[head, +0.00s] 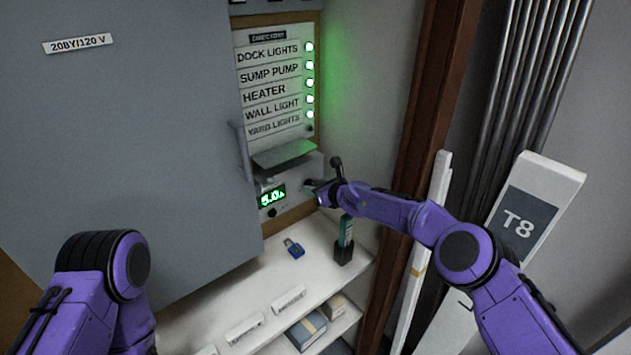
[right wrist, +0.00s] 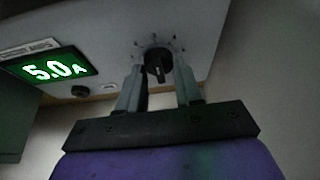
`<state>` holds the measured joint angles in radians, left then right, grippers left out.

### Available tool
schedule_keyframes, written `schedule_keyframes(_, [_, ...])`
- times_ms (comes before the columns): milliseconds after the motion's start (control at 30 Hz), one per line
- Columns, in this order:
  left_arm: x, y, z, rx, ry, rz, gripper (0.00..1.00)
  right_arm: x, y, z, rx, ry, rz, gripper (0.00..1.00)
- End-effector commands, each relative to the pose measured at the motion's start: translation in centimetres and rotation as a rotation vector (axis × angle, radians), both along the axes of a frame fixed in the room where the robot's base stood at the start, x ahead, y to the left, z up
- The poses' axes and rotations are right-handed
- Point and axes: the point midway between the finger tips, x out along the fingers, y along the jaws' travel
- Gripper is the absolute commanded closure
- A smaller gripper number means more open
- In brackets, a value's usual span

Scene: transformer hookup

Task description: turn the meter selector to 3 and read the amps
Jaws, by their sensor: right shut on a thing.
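The meter (head: 300,178) is a pale box under the label panel, with a lit green display (head: 271,196) reading 5.0 A. The display also reads 5.0 A in the right wrist view (right wrist: 50,69). The selector (right wrist: 157,64) is a dark round knob with small marks around it, too small to read. My right gripper (right wrist: 159,75) is shut on the selector, one finger on each side. In the head view my right gripper (head: 319,190) is at the meter's right side and partly hides the knob. My left arm shows at lower left, but its gripper is out of view.
A label panel (head: 268,85) has a column of lamps, most lit green; the YARD LIGHTS lamp looks dark. A large grey cabinet (head: 130,140) stands left. A blue padlock (head: 293,248) and a dark holder (head: 344,252) are on the white shelf (head: 225,301). A T8 board (head: 540,185) leans right.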

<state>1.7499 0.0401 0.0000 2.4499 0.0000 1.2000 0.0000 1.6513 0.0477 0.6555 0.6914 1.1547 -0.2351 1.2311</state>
Motion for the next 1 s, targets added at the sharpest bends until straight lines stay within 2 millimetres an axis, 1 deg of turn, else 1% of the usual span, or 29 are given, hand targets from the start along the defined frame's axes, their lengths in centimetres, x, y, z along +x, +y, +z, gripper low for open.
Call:
schedule_keyframes(100, [0.0,0.0,0.32,0.0,0.0,0.0,0.41,0.07,-0.04,0.21,0.019,0.011,0.0,0.96])
schedule_keyframes(567, [0.0,0.0,0.35,0.0,0.0,0.0,0.41,0.11,-0.11,0.18,0.031,0.018,-0.003,0.96])
schedule_keyframes(600, [0.0,0.0,0.35,0.0,0.0,0.0,0.41,0.11,-0.11,0.18,0.031,0.018,-0.003,0.55])
schedule_keyframes(633, [0.01,0.0,0.35,0.0,0.0,0.0,0.41,0.11,-0.11,0.17,0.031,0.018,-0.003,0.46])
schedule_keyframes(667, [0.0,0.0,0.36,0.0,0.0,0.0,0.41,0.1,-0.1,0.16,0.031,0.018,-0.003,0.41])
schedule_keyframes(900, [0.0,0.0,0.35,0.0,0.0,0.0,0.41,0.05,-0.06,0.07,0.029,0.02,-0.002,0.41])
schedule_keyframes(1000, [0.0,0.0,0.24,0.0,0.0,0.0,0.41,-0.1,-0.34,-0.09,0.03,0.023,-0.004,0.41])
